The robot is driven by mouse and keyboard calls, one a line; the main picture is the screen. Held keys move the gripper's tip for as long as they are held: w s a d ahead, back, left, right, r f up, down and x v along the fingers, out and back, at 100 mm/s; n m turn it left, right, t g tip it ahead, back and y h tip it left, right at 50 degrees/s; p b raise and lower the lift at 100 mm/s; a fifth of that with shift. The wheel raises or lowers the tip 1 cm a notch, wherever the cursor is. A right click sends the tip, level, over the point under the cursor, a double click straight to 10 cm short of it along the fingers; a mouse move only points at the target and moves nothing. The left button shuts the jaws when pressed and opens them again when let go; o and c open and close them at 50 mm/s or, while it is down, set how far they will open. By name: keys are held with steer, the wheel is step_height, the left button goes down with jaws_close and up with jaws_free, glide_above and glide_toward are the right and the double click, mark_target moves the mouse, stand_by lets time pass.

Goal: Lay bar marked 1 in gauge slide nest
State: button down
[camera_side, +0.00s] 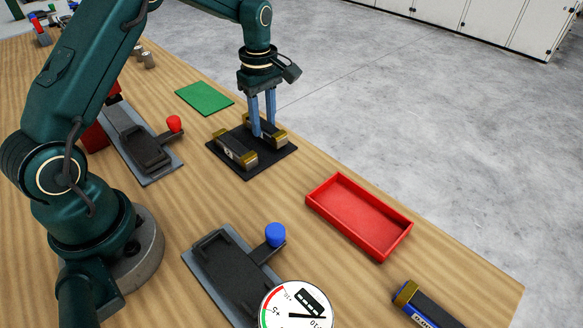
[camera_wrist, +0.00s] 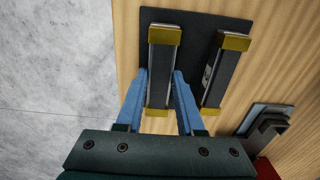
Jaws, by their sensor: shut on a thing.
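My gripper (camera_side: 263,134) points down over a black mat (camera_side: 243,172) and is shut on a dark bar with brass-coloured ends (camera_side: 279,134). The fingers sit on both sides of this held bar (camera_wrist: 162,75) in the wrist view. I cannot read a mark on it. A second, similar bar (camera_side: 235,150) lies beside it on the mat, with a small pale label that is too small to read. A grey slide with a dark nest (camera_side: 222,270) and a blue knob stands at the front, by a round dial (camera_side: 297,308). Its nest looks empty.
Another slide (camera_side: 145,150) with a red knob stands at the left. An empty red tray (camera_side: 360,215) lies right of the mat. A green mat (camera_side: 204,98) lies behind.

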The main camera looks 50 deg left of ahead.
steer(key=r, duration=0.2)
steer(key=a+r, duration=0.1)
steer(key=r, duration=0.1)
steer(key=shift+s, duration=0.3)
steer(key=s+a+r, duration=0.5)
steer(key=s+a, duration=0.1)
steer(key=a, duration=0.1)
glide_above(236, 273)
step_height(236, 273, down, 4)
steer(key=shift+r, duration=0.1)
steer(key=shift+f, duration=2.1)
